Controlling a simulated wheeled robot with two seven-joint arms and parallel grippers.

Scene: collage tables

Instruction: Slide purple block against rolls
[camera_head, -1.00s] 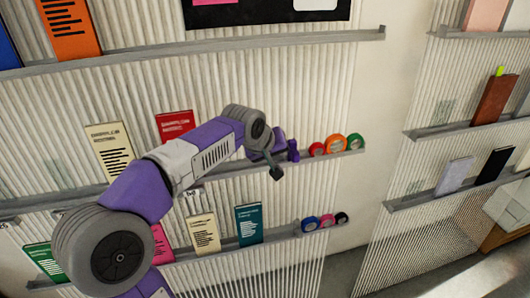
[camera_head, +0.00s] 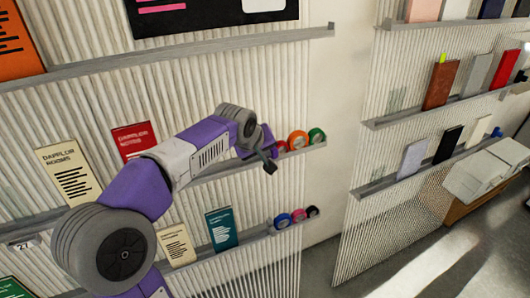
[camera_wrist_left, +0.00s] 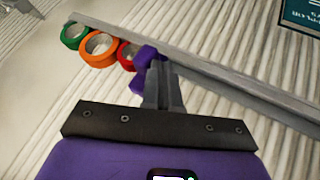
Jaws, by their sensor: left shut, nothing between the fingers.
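The purple block (camera_wrist_left: 146,57) sits on the grey shelf ledge (camera_wrist_left: 200,65), right beside the red roll (camera_wrist_left: 127,54), and seems to touch it. Beyond the red roll are the orange roll (camera_wrist_left: 100,48) and the green roll (camera_wrist_left: 75,35). In the head view the red (camera_head: 281,147), orange (camera_head: 298,140) and green (camera_head: 316,136) rolls stand near the ledge's right end; the block is mostly hidden by my arm. My left gripper (camera_wrist_left: 160,72) is shut and empty, its fingertips at the block's side away from the rolls. My right gripper is not in view.
A lower ledge holds a teal booklet (camera_head: 222,230) and blue, pink and black rolls (camera_head: 298,215). A red booklet (camera_head: 135,141) and a cream booklet (camera_head: 68,172) stand left on the block's ledge. Another slatted rack (camera_head: 385,215) stands to the right.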

